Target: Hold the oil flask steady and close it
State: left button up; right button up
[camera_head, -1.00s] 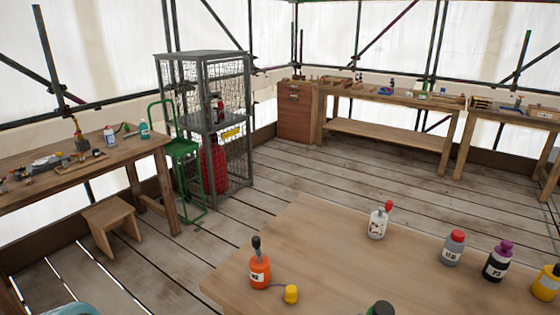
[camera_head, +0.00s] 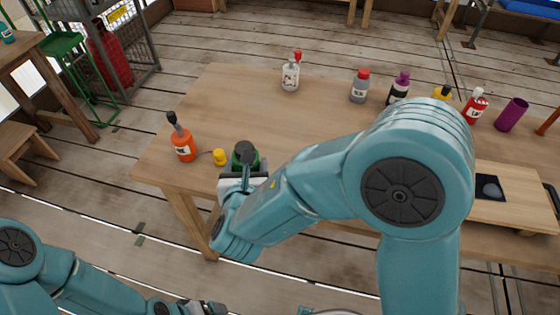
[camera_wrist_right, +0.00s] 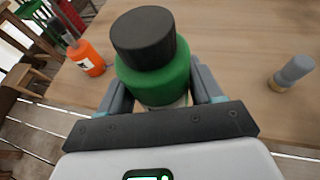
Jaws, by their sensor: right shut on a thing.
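A green bottle with a wide black cap (camera_head: 245,152) stands near the table's front left; it fills the middle of the right wrist view (camera_wrist_right: 158,62). My right gripper (camera_head: 243,172) is shut on its body, one finger on each side. Left of it, an orange bottle (camera_head: 184,147) with a dark nozzle stands upright, apart from the gripper. A yellow cap (camera_head: 219,157) lies beside it, joined by a thin strap. I cannot tell from labels which is the oil flask. My left gripper (camera_head: 210,308) is low at the bottom edge, away from the table; its fingers are unclear.
The wooden table (camera_head: 235,95) also holds a white bottle with a red top (camera_head: 291,75), a grey bottle (camera_head: 360,86), a purple-capped bottle (camera_head: 399,87) and a purple cup (camera_head: 511,115). My right arm hides the middle. A grey object (camera_wrist_right: 292,72) stands right of the green bottle.

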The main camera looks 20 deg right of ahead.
jog(key=w+a, duration=0.1)
jog(key=a, duration=0.7)
jog(key=shift+w+r, duration=0.25)
jog(key=shift+r, duration=0.15)
